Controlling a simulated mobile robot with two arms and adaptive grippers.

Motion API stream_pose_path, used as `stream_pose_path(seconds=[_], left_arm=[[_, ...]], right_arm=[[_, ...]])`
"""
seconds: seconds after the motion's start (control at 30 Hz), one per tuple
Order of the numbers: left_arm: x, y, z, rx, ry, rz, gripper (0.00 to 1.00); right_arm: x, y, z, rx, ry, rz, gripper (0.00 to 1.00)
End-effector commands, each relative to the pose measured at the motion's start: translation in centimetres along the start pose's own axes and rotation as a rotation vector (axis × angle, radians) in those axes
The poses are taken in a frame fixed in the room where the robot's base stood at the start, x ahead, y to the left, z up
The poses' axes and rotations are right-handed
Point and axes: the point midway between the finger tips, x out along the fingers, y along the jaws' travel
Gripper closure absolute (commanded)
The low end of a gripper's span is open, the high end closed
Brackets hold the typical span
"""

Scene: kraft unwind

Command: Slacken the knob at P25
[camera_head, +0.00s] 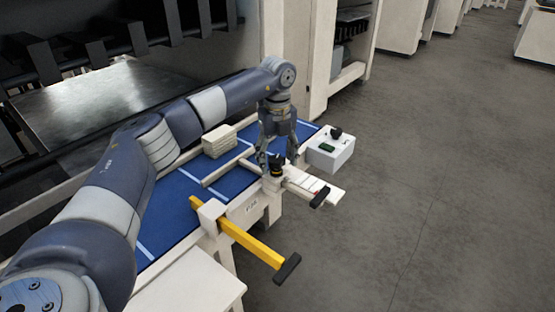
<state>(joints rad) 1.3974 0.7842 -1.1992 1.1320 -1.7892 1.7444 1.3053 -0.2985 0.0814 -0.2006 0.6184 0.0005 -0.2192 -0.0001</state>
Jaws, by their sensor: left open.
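A black knob (276,164) stands upright on a white block at the front edge of the blue-topped bench. My left gripper (277,153) points down from above, with its fingers apart around or just over the knob. Whether the fingers touch it I cannot tell. A small label (251,207) is on the bench's front edge, too small to read surely. My right gripper is not in view.
A yellow bar (240,236) with a black end juts out front. A white slide (318,188) with a red-black tip juts out right of the knob. A white box (330,150) with a black knob and green button is at the bench's right end. A beige block (219,141) lies behind.

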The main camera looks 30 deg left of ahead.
Motion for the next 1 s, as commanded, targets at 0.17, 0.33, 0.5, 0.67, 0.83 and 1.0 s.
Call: stream_pose_path(seconds=[0.17,0.33,0.5,0.67,0.83,1.0], left_arm=[[-2.8,-0.2,0.0,0.001,-0.002,-0.006,0.39],[-6.5,-0.2,0.0,0.001,-0.001,-0.004,0.39],[-9.6,-0.2,-0.1,0.003,0.001,-0.002,0.39],[-11.2,-0.1,-0.1,0.001,0.002,0.0,0.39],[-11.6,-0.1,-0.1,0.002,0.002,0.002,0.39],[-11.6,-0.1,-0.1,0.002,0.002,0.002,0.39]], right_arm=[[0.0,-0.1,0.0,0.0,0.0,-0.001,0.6],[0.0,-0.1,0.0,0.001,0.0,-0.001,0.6],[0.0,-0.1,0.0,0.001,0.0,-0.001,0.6],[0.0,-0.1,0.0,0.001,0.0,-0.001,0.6],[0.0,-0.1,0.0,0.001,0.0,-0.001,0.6],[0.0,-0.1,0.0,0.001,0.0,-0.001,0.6]])
